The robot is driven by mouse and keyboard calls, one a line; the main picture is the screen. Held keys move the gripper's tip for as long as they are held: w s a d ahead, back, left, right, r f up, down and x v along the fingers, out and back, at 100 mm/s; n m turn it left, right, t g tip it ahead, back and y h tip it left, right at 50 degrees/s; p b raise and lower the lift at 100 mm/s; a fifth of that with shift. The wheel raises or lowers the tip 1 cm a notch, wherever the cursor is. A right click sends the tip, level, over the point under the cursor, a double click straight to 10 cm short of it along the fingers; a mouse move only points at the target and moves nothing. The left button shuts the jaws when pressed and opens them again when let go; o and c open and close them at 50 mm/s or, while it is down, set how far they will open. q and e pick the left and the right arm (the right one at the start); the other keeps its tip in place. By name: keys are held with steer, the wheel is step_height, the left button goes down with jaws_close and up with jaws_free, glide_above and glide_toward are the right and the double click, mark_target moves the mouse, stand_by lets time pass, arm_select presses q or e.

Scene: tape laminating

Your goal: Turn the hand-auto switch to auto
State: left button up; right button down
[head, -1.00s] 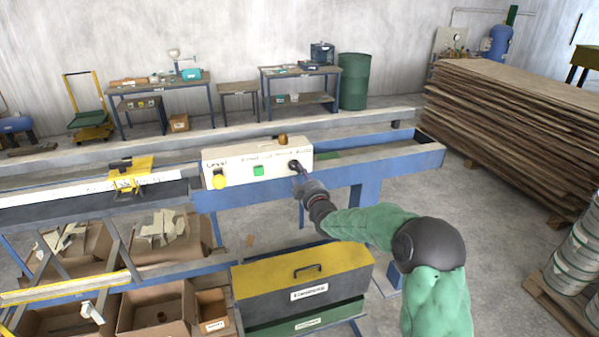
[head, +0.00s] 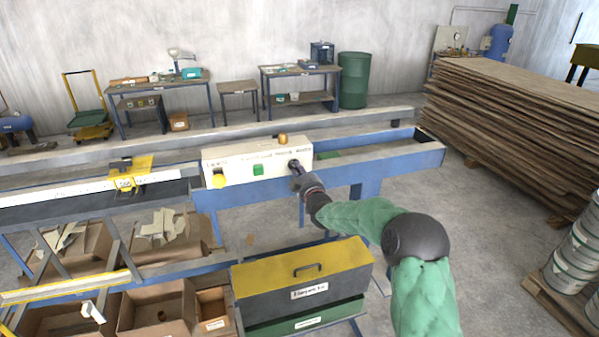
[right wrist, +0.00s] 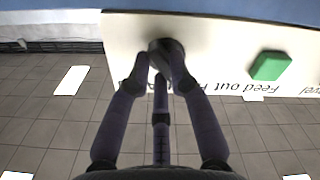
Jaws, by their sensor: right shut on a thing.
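The hand-auto switch is a dark knob at the right end of the cream control box (head: 238,164) in the head view. In the right wrist view the dark knob (right wrist: 166,46) sits near the top middle, on the box face. My right gripper (head: 295,173) reaches it from the front, and in the right wrist view its fingers (right wrist: 160,68) are closed on the knob from both sides. The fingers hide part of the knob, and I cannot read which way it points. My left gripper does not show.
An orange-brown knob (head: 282,139) stands on top. The box is on a blue frame (head: 395,158).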

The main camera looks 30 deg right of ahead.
steer(key=m+b, duration=0.3)
steer(key=b, duration=0.1)
steer(key=m+b, duration=0.3)
steer(key=b, duration=0.1)
steer(key=f+m+b, duration=0.1)
steer(key=m+b, duration=0.3)
steer(key=b, duration=0.1)
steer(key=shift+a, duration=0.25)
steer(key=shift+a+r+m+b, duration=0.1)
steer(key=shift+r+m+b, duration=0.05)
steer(key=shift+m+b, duration=1.8)
steer(key=c, duration=1.1)
jaws_free()
steer(key=shift+w, duration=0.1)
steer(key=shift+r, duration=0.1)
